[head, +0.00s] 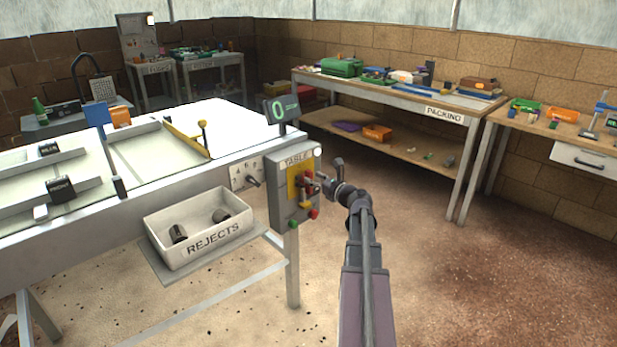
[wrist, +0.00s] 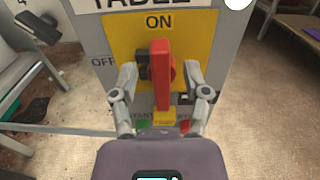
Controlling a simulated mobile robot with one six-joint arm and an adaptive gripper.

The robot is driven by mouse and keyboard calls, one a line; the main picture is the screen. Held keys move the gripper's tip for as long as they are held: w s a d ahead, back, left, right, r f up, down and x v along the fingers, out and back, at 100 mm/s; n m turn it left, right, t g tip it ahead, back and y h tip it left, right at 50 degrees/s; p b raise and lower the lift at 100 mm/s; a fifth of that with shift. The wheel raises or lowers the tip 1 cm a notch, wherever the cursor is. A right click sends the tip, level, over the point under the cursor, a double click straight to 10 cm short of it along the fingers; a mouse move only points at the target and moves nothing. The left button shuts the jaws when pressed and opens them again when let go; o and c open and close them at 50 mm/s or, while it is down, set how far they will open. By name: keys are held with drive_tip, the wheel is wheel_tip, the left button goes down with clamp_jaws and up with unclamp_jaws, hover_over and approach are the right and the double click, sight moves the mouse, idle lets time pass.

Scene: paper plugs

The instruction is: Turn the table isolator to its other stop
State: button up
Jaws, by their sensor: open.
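The table isolator's red handle (wrist: 161,60) stands upright on a yellow plate (wrist: 118,38) in the wrist view. Its upper end is under the ON mark, and the OFF mark is to the left. In the head view the isolator's yellow plate (head: 292,180) is on the grey box labelled TABLE (head: 279,205). My gripper (wrist: 160,74) is open, with one finger on each side of the handle. Gaps show between both fingers and the handle. In the head view my gripper (head: 322,184) is close to the front of the box, and partly covers the handle.
Below the isolator are a green button (head: 292,225) and a red button (head: 314,214). A numbered dial (head: 252,180) is left of the box. The REJECTS tray (head: 200,255) holds dark pieces. Open floor lies to the right, before the PACKING bench (head: 400,97).

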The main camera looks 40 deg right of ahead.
drive_tip(key=shift+w+a, duration=0.1)
drive_tip(key=shift+w, duration=1.25)
drive_tip(key=shift+c, duration=0.2)
